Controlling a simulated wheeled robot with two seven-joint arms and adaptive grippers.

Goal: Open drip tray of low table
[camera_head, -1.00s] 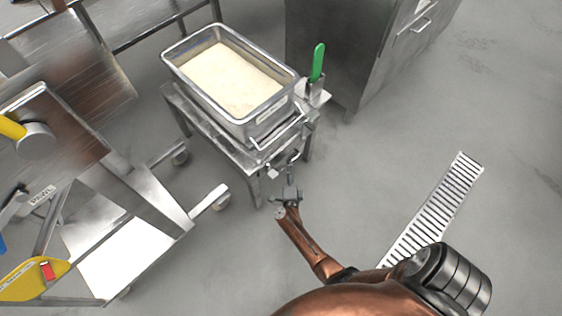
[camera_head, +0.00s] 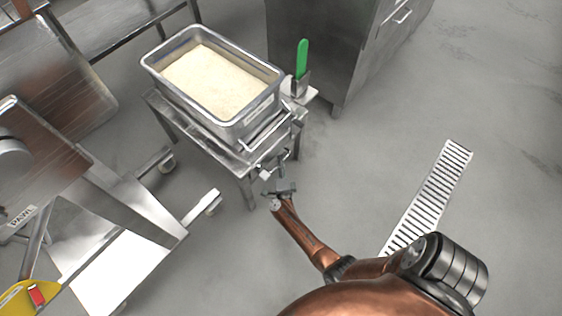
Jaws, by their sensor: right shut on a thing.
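The low steel table (camera_head: 160,103) stands at the upper middle. A drip tray (camera_head: 247,164) shows only as a narrow metal edge under the table top, on the side facing me. My right gripper (camera_head: 273,165) is at that edge, with its arm coming up from the bottom. It is shut on the drip tray's front, but the exact grip is small and partly hidden. How far the tray stands out is hard to tell. My left gripper is not in view.
A deep steel pan (camera_head: 184,96) of rice sits on the table. A green-handled tool (camera_head: 302,58) stands in a holder at the table's right corner. A steel cabinet (camera_head: 318,50) is behind, a wheeled cart (camera_head: 125,212) at left. The floor right holds only a drain grate (camera_head: 430,198).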

